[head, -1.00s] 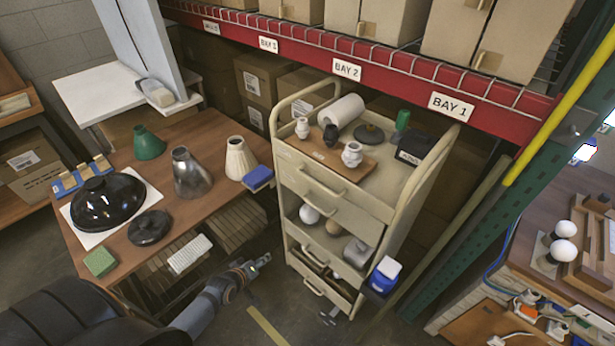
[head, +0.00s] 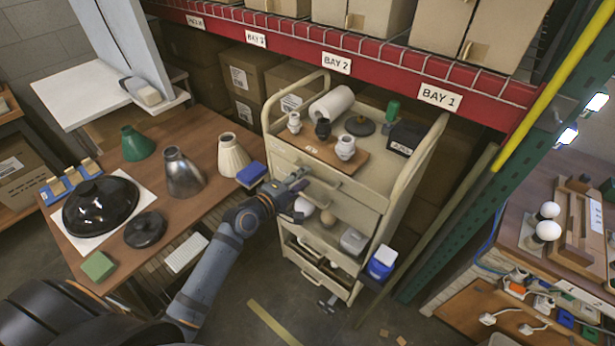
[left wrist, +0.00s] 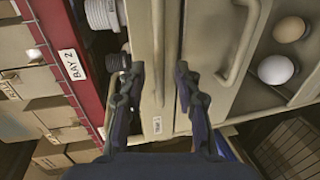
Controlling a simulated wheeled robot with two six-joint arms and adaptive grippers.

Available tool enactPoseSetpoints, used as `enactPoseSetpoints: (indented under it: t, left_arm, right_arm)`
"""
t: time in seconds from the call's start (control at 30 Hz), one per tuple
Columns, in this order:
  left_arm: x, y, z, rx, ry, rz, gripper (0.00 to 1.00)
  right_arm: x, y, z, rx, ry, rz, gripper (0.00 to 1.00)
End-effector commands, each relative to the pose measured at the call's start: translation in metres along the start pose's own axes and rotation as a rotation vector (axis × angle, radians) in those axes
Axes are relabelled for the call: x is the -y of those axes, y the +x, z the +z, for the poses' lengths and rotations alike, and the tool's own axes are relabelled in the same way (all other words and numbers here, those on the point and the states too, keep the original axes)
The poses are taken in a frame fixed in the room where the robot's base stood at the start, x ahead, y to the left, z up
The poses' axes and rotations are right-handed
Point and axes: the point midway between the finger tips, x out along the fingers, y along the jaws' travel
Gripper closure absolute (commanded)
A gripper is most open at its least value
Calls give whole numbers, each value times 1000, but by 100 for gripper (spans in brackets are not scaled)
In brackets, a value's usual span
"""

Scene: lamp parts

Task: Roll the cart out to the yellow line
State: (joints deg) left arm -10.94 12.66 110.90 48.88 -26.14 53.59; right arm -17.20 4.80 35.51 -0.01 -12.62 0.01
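The beige cart (head: 345,198) stands under the red shelf beam. It has a top tray, a drawer with a bar handle (head: 322,184) and lower shelves. My left gripper (head: 299,181) is at the cart's upper front, near that handle. In the left wrist view its two fingers (left wrist: 160,92) are apart, in front of the cart's beige front panel (left wrist: 145,50). Whether a finger touches the cart is unclear. The yellow line (head: 273,323) lies on the floor in front of the cart. My right gripper is out of view.
The cart carries lamp sockets (head: 345,147), a paper roll (head: 331,104), a black box (head: 406,138) and a blue-and-white container (head: 382,262). A wooden table (head: 200,140) with lamp shades stands left. A green post (head: 480,195) rises right. Floor before the cart is largely clear.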

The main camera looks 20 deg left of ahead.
Motion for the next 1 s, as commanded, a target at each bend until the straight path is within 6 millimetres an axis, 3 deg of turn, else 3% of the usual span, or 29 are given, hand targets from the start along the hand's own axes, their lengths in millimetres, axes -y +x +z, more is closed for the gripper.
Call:
enactPoseSetpoints:
  t: [0.2,0.47,0.73,1.0]
  left_arm:
    - [0,24,0,0,0,0,67]
    - [0,27,0,0,2,-1,67]
    - [0,26,0,0,2,-1,100]
    - [0,26,0,0,1,-1,100]
  right_arm:
    - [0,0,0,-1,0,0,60]
    - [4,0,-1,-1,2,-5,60]
    - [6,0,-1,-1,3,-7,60]
    - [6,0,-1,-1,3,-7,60]
